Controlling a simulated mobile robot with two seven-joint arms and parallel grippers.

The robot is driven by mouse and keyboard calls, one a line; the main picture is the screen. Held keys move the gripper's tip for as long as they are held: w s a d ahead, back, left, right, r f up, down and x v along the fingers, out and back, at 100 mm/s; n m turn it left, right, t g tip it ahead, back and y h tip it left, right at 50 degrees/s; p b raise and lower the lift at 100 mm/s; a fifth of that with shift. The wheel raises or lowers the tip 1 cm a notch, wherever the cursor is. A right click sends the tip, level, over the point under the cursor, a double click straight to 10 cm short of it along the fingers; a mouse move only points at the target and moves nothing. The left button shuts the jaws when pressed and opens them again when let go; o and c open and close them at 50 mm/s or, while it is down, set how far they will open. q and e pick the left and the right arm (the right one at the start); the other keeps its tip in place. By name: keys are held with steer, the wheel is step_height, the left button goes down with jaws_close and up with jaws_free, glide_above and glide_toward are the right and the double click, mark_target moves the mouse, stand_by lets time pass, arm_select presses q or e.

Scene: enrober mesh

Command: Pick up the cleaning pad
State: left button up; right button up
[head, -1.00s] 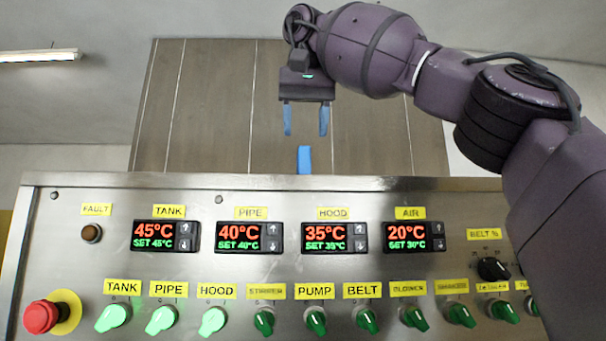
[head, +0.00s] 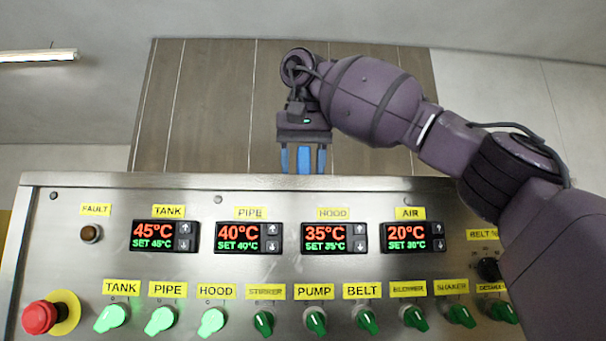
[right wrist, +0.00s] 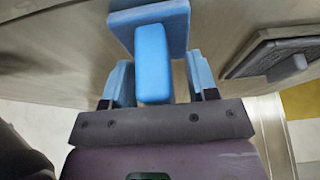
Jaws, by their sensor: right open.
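The cleaning pad shows in the right wrist view as a blue square plate with a blue block-shaped handle (right wrist: 153,62) standing out from it. In the head view only its blue upper part (head: 304,160) shows above the panel's top edge; the rest is hidden behind the panel. My right gripper (head: 303,162) is open, pointing down, with one blue finger on each side of the handle. In the right wrist view the gripper (right wrist: 160,82) shows a gap between each finger and the handle. My left gripper is not in view.
A steel control panel (head: 120,268) with displays, knobs and a red stop button (head: 40,317) stands in front, close below my right arm. A dark framed grey plate with a knob (right wrist: 275,52) lies right of the pad in the wrist view. A brown panelled surface (head: 220,100) is behind.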

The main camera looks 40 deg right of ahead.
jaws_close()
stand_by(0.3)
step_height(320, 180, up, 8)
steer(key=shift+f, duration=0.15)
steer(key=shift+w, duration=0.1)
steer(key=shift+w+d+r, duration=0.15)
steer(key=shift+w+r, duration=0.05)
steer(key=shift+r, duration=0.15)
steer(key=shift+v, duration=0.8)
steer(key=shift+s, duration=0.1)
